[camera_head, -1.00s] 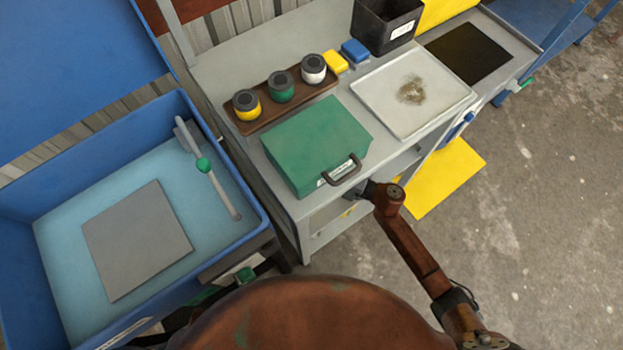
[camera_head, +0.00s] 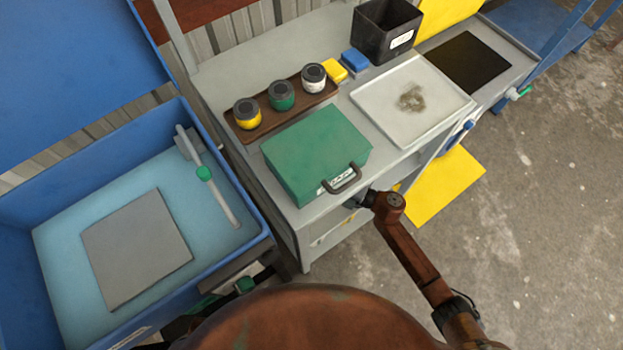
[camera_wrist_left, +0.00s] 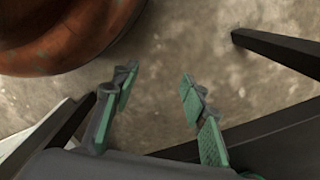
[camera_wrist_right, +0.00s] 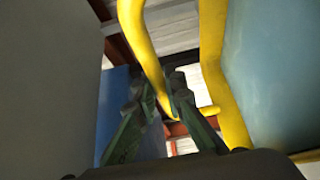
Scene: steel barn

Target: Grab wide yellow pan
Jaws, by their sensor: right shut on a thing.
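My right gripper (camera_wrist_right: 163,92) is shut on a bent yellow tube (camera_wrist_right: 143,50) in the right wrist view. A second yellow tube (camera_wrist_right: 214,75) runs beside it, along a pale blue surface. I cannot tell whether these tubes belong to the wide yellow pan, and no whole pan shows. In the head view the right arm (camera_head: 412,240) reaches to the bench front, and its gripper is hidden beneath the green case's handle side. My left gripper (camera_wrist_left: 158,82) is open and empty over the concrete floor in the left wrist view.
The grey bench (camera_head: 265,50) bears a green case (camera_head: 315,150), a tray of jars (camera_head: 262,127), a white tray (camera_head: 385,105) and a black bin (camera_head: 385,35). A blue tub (camera_head: 255,215) stands at left. A yellow sheet (camera_head: 445,187) lies beside the bench; floor at right is clear.

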